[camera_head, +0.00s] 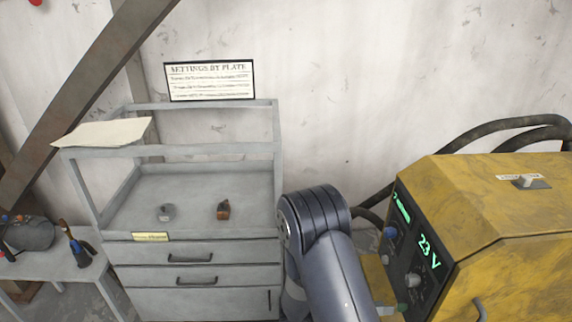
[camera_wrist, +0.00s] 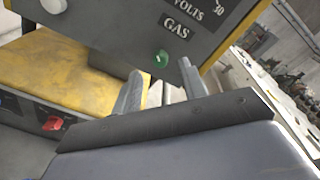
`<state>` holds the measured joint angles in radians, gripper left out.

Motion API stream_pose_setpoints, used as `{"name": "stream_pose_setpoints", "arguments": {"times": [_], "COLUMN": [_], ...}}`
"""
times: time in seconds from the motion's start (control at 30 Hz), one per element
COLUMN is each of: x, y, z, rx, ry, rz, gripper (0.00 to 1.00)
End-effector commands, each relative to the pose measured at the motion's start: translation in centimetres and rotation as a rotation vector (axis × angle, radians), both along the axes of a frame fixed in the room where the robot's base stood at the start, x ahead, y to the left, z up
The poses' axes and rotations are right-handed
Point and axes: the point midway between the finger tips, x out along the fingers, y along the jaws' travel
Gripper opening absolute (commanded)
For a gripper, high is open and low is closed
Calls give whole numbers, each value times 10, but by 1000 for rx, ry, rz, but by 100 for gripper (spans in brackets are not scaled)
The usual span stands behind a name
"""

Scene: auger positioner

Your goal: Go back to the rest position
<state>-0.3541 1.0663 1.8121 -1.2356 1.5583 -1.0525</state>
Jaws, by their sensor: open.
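In the wrist view, my gripper (camera_wrist: 160,88) is open, its two grey fingers apart with nothing seen held between them. Its fingertips are close to the lower panel of the yellow machine, just below a green knob (camera_wrist: 161,58) near the word GAS. I cannot tell whether a finger touches the panel. In the head view, my dark arm reaches in front of the yellow welding machine (camera_head: 500,210), whose display reads 23 V. My gripper is mostly hidden there behind the arm; a small green part shows near the panel's lower edge.
A low table (camera_head: 60,275) with tools is at the far left. Black cables (camera_head: 490,128) loop behind the machine. A red switch (camera_wrist: 52,124) is nearby.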

Motion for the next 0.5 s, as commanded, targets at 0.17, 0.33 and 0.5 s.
{"name": "stream_pose_setpoints", "arguments": {"times": [0.17, 0.33, 0.5], "x": [0, 1, 1], "y": [-25, -37, -38], "z": [-1, -3, -4], "rx": [0, 0, 0], "ry": [1, 1, -14], "rz": [-3, -1, 0], "gripper": [41, 41, 41]}}
